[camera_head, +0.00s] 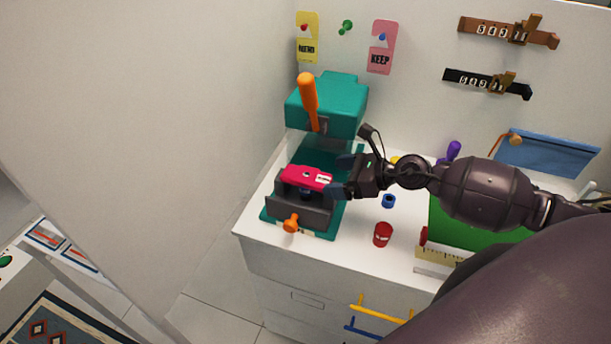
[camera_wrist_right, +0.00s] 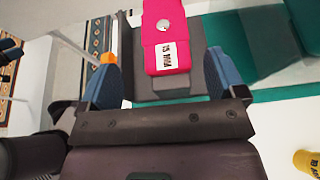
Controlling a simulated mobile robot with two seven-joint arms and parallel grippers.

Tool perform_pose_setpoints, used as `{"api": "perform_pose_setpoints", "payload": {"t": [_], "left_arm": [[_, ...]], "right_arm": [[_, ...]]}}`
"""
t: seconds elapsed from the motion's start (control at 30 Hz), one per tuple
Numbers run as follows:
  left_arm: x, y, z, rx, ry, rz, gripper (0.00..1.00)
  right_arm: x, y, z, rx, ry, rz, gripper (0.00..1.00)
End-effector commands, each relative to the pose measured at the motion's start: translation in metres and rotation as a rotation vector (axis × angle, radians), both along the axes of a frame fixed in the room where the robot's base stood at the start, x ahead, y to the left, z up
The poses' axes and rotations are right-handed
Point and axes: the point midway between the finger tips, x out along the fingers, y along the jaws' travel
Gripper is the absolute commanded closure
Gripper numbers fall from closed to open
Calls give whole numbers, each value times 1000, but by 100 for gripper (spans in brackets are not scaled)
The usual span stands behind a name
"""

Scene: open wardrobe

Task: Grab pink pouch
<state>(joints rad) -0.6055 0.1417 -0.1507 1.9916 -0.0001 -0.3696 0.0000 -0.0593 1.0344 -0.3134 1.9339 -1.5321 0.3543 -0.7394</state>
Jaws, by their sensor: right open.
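The pink pouch (camera_head: 305,177) lies on the dark grey vise-like holder (camera_head: 298,209) of a teal press with an orange handle. My right gripper (camera_head: 340,176) is at the right end of the pouch, with its blue-tipped fingers apart. In the right wrist view the pouch (camera_wrist_right: 166,35) shows its round snap and a white label. It lies ahead of and between the two open blue fingers (camera_wrist_right: 160,82). I cannot tell whether either finger touches it. My left gripper is not in view.
The teal press head (camera_head: 328,105) stands behind the pouch. A red cap (camera_head: 383,234), a blue ring (camera_head: 389,201) and a green board (camera_head: 470,220) are on the white cabinet top to the right. A large pale panel (camera_head: 140,120) fills the left side.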

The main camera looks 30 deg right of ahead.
Motion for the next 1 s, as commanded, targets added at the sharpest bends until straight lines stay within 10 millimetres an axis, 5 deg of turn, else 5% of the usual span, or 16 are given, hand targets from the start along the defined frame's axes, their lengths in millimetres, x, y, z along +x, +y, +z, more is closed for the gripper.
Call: {"api": "perform_pose_setpoints", "payload": {"t": [0.6, 0.93, 1.0], "left_arm": [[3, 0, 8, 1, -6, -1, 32], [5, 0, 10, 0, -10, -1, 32], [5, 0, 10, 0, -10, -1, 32]], "right_arm": [[45, 30, -24, 2, -1, -2, 11], [48, 33, -27, 1, 1, 0, 11], [48, 33, -27, 1, 0, 0, 20]]}}
